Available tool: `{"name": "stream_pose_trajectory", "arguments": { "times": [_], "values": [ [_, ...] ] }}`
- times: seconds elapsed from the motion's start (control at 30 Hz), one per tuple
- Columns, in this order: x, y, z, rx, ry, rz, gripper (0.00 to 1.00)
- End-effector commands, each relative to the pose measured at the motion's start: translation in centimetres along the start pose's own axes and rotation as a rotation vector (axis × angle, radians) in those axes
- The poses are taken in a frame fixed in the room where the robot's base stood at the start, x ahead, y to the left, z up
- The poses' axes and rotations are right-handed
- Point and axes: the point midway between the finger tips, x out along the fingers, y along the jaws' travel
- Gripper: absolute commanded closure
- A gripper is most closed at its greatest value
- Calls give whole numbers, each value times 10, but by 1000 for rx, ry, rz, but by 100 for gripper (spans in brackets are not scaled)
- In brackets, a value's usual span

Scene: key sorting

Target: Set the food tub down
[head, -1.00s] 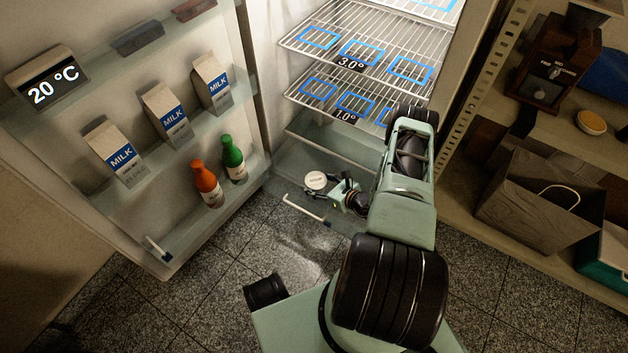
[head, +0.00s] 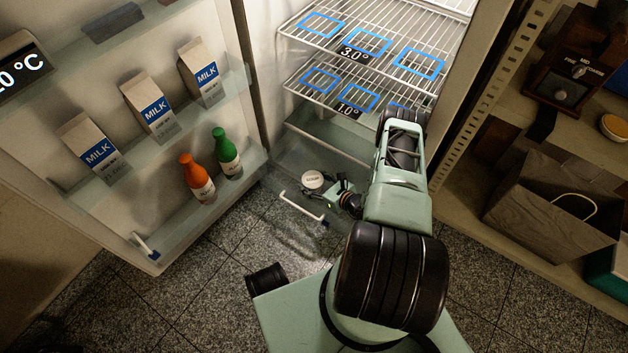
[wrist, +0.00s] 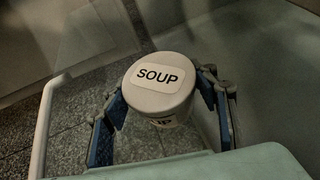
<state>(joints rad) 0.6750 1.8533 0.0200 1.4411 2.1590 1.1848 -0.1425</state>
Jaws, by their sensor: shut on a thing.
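The food tub is a round white tub labelled SOUP (wrist: 160,88). It also shows in the head view (head: 313,179), low at the fridge's front. My gripper (wrist: 163,105) has a finger on each side of the tub and is shut on it. The tub looks upright, its lid facing the wrist camera. In the head view the gripper (head: 338,191) is partly hidden by my arm. The tub is over or inside a clear bottom drawer (head: 285,165) with a white handle (head: 303,206). I cannot tell whether its base touches anything.
Two wire shelves (head: 330,90) with blue outlined spots and temperature tags are above. The open fridge door (head: 215,120) on the left holds milk cartons (head: 148,105) and orange (head: 197,178) and green (head: 226,152) bottles. A shelf unit with a bag (head: 550,205) is on the right.

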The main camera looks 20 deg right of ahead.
Motion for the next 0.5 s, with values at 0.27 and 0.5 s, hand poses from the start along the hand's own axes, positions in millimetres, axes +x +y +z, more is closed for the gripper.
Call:
{"name": "stream_pose_trajectory", "arguments": {
  "times": [0.27,0.5],
  "values": [
    [1,1,-3,0,-2,-2,77],
    [4,1,-8,0,-3,-3,77]
  ]
}}
